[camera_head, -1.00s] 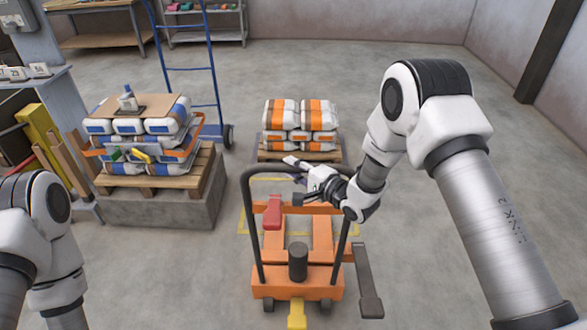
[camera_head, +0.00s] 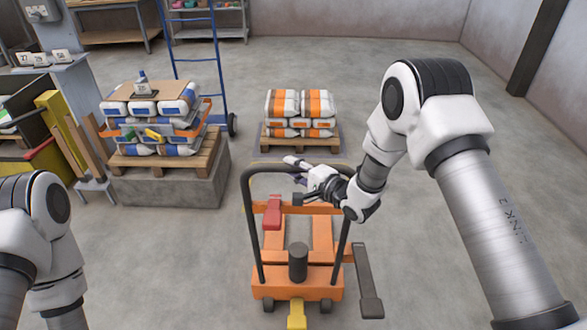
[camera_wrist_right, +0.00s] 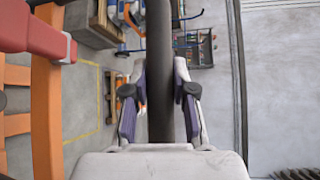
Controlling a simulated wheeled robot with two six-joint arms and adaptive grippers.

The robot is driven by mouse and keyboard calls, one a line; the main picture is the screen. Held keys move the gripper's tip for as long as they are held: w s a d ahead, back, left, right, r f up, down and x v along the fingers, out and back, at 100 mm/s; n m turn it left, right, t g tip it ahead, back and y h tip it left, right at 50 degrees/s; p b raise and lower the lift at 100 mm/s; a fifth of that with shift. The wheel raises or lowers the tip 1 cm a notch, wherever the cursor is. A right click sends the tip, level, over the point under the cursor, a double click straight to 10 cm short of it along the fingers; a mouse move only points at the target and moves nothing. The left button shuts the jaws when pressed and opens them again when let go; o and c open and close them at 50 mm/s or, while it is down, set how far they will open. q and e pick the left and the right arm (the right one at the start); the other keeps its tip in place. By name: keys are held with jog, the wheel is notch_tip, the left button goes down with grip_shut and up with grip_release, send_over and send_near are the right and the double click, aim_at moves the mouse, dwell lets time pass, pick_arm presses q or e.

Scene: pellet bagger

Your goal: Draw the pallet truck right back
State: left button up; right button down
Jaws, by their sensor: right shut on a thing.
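The orange pallet truck (camera_head: 275,280) stands low in the middle of the head view, with a black looped handle (camera_head: 250,215) and a red lever (camera_head: 272,212). My right gripper (camera_head: 300,180) reaches the top bar of the handle. In the right wrist view the two fingers (camera_wrist_right: 158,100) sit on either side of the black bar (camera_wrist_right: 159,40), shut on it. The orange forks (camera_head: 323,235) show between the handle's legs. Beyond them, a wooden pallet (camera_head: 270,145) carries orange-and-white sacks (camera_head: 300,103), with bare floor visible before it. My left gripper is out of view.
Left, a second pallet (camera_head: 190,160) of strapped blue-and-white sacks rests on a concrete block (camera_head: 170,190). A blue hand truck (camera_head: 218,75) stands behind it. Yellow and wooden boards (camera_head: 75,145) lean at far left. The floor at right and behind is open.

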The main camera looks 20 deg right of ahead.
jog(key=c, duration=0.9)
grip_release()
jog(key=v, duration=1.2)
